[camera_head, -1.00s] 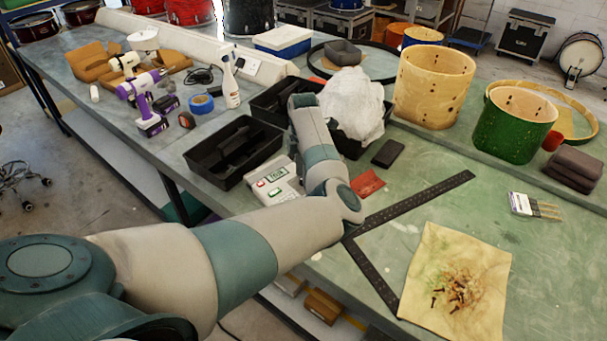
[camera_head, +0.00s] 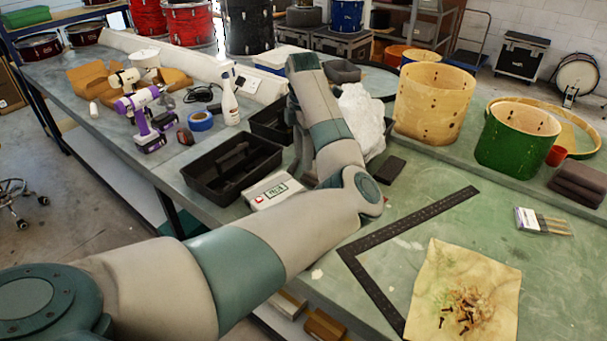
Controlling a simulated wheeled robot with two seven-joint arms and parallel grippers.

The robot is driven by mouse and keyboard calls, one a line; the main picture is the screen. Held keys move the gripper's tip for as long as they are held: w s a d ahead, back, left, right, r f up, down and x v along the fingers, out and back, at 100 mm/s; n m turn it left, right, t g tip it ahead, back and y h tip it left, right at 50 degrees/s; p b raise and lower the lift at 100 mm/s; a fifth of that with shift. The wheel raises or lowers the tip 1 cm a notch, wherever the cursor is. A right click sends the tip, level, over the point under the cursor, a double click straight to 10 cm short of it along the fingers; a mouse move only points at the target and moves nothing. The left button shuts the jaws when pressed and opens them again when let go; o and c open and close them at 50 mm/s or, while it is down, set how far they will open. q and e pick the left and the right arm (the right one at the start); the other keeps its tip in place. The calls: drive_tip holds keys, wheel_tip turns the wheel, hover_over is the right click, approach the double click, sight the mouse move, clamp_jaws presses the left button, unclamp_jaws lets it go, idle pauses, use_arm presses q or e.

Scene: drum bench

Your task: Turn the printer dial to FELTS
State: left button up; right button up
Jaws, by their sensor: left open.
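The printer (camera_head: 272,192) is a small pale box at the bench's near edge, with a red button and a green-framed label or display on its top. The lettering is too small to read surely. Its right part is hidden behind my left arm, and I cannot make out the dial or its setting. My left gripper (camera_head: 299,160) shows only in part, beside the forearm and just above the far right side of the printer. It is open, with nothing seen in it. I cannot tell whether it touches the printer. My right gripper is not in view.
A black tote (camera_head: 232,172) stands close left of the printer, another (camera_head: 268,122) behind it. A white cloth heap (camera_head: 362,118) and dark block (camera_head: 390,168) lie beyond my arm. A black steel square (camera_head: 425,212) and a stained cloth with screws (camera_head: 480,262) lie right.

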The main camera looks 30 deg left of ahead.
use_arm(q)
wheel_tip(320, 180, up, 4)
drive_tip(key=shift+r, duration=0.1)
idle(0.8)
